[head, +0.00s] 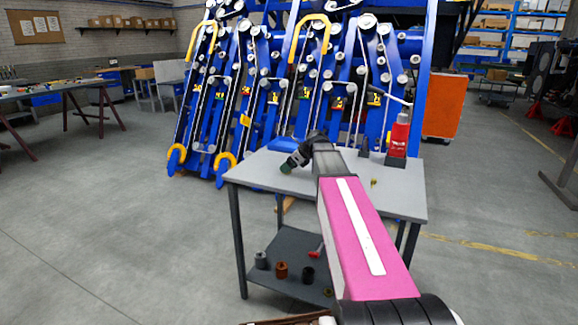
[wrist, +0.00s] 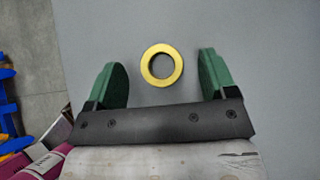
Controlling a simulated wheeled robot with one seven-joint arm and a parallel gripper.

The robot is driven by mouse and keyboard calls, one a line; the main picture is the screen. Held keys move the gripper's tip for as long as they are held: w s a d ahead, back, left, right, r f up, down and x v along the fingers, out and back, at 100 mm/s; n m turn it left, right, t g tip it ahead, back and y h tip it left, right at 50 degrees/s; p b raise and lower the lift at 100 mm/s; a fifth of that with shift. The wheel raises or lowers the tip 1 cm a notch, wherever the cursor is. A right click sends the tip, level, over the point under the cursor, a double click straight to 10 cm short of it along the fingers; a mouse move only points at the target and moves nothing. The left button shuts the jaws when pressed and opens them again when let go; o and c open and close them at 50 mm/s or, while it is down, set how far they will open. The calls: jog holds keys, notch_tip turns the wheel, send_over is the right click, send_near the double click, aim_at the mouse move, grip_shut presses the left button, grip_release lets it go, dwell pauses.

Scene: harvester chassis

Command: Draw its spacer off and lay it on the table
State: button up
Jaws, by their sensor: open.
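A yellow ring, which looks like the spacer (wrist: 162,65), shows face-on against the grey table top (wrist: 270,70) in the wrist view. My gripper (wrist: 162,72) is open, with one green finger on each side of the ring and a clear gap on both sides. Nothing is held. In the head view my gripper (head: 287,167) points down over the left part of the table (head: 330,184), and the ring is not visible there. I cannot tell the exact height of the fingers above the table.
A red bottle-like object (head: 399,137) stands at the table's back right, with dark pieces near it. A small yellowish piece (head: 374,182) is right of my arm. The lower shelf (head: 285,250) holds several small cylinders. The blue harvester chassis (head: 345,70) stands close behind the table.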

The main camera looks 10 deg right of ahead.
jog(key=v, duration=1)
jog(key=shift+d+r, duration=0.25)
jog(key=shift+r, duration=0.05)
jog(key=shift+s, duration=0.15)
jog(key=shift+s, duration=0.1)
